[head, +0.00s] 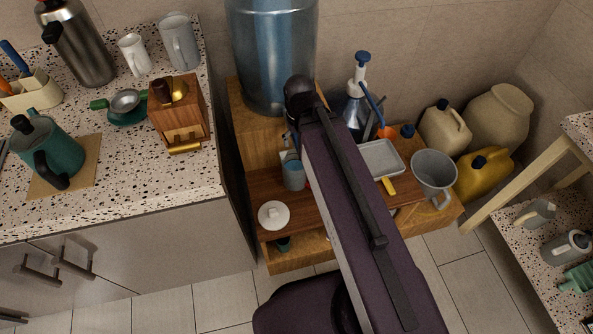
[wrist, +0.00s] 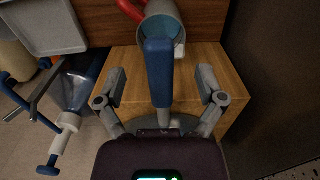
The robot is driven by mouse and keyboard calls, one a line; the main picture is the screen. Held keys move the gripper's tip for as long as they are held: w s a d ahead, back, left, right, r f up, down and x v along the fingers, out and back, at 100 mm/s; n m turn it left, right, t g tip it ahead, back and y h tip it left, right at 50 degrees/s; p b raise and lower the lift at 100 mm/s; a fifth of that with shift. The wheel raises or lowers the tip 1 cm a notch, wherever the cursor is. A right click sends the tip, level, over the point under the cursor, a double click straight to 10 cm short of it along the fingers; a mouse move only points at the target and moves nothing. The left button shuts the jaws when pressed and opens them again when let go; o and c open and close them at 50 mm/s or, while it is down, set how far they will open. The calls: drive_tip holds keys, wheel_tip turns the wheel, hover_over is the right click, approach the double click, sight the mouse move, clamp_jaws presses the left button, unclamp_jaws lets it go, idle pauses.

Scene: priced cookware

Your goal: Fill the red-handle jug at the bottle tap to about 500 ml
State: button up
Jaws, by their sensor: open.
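The red-handle jug (head: 292,176) stands on the wooden shelf below the big blue water bottle (head: 270,55). In the wrist view the jug (wrist: 178,19) is at the top, its red handle (wrist: 130,9) to the left. Its inside looks blue; I cannot read a level or tell whether water is running. A blue lever (wrist: 158,65), apparently the bottle tap's, overlaps the near rim of the jug in the wrist view. My gripper (wrist: 160,82) is open, with one finger on each side of the lever and gaps to both. My arm hides the tap in the head view.
A pump bottle (head: 355,110), a grey tray (head: 380,158) and a large grey jug (head: 432,172) stand right of my arm. A white lid (head: 273,215) lies on the shelf's front left. A speckled counter (head: 100,190) with cookware is at the left.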

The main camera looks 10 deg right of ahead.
drive_tip(key=shift+r+p, duration=3)
drive_tip(key=shift+r, duration=0.25)
drive_tip(key=r+p, duration=0.2)
drive_tip(key=d+r+p, duration=0.1)
drive_tip(key=r+p, duration=0.1)
drive_tip(key=shift+d+r+p, duration=0.15)
drive_tip(key=shift+r+p, duration=0.2)
